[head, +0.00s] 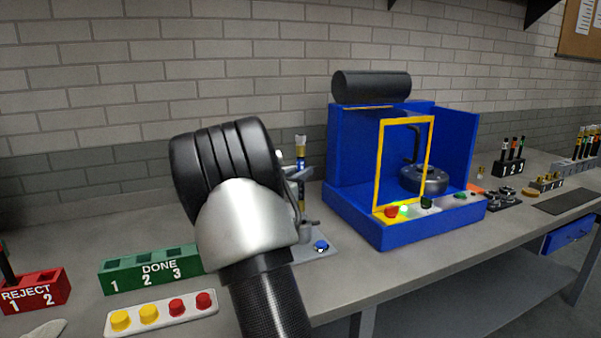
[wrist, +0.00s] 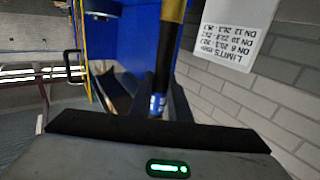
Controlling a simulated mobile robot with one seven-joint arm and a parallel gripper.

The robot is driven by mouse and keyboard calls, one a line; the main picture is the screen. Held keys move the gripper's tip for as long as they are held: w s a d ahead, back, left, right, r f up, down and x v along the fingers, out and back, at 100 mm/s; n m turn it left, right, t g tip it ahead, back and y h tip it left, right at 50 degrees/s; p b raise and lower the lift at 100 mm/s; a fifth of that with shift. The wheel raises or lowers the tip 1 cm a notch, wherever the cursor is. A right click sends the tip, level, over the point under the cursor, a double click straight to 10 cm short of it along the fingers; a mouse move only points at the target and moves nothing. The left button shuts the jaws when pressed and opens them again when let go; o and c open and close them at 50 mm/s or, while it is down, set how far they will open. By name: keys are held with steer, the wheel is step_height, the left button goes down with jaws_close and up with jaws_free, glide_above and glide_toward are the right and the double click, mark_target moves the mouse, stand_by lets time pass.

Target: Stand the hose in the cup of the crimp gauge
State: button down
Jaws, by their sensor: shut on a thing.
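The hose (head: 300,158) stands roughly upright just right of my arm's wrist in the head view, with a white tip, a gold ferrule and a dark body with blue lower down. In the wrist view the hose (wrist: 163,65) has a gold ferrule and a blue band. My gripper (wrist: 156,100) is shut on it; in the head view my arm mostly hides my gripper. The crimp gauge (head: 322,258) shows as a grey base with a blue button below the hose. My arm hides much of it. I cannot tell whether the hose's lower end is in the cup.
A blue press (head: 355,225) with a yellow frame stands right of the hose. The green DONE rack (head: 150,270), red REJECT rack (head: 35,290) and a tray of yellow and red caps (head: 163,312) lie left. A limits sheet (wrist: 232,38) hangs on the brick wall.

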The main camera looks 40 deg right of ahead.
steer(key=shift+f, duration=0.15)
stand_by(0.5)
steer(key=shift+f+b, duration=1.95)
steer(key=shift+f, duration=1.55)
steer(key=c, duration=1.6)
jaws_free()
steer(key=p+v, duration=0.2)
steer(key=v, duration=1.5)
steer(key=shift+s+a, duration=0.15)
steer(key=shift+a, duration=0.1)
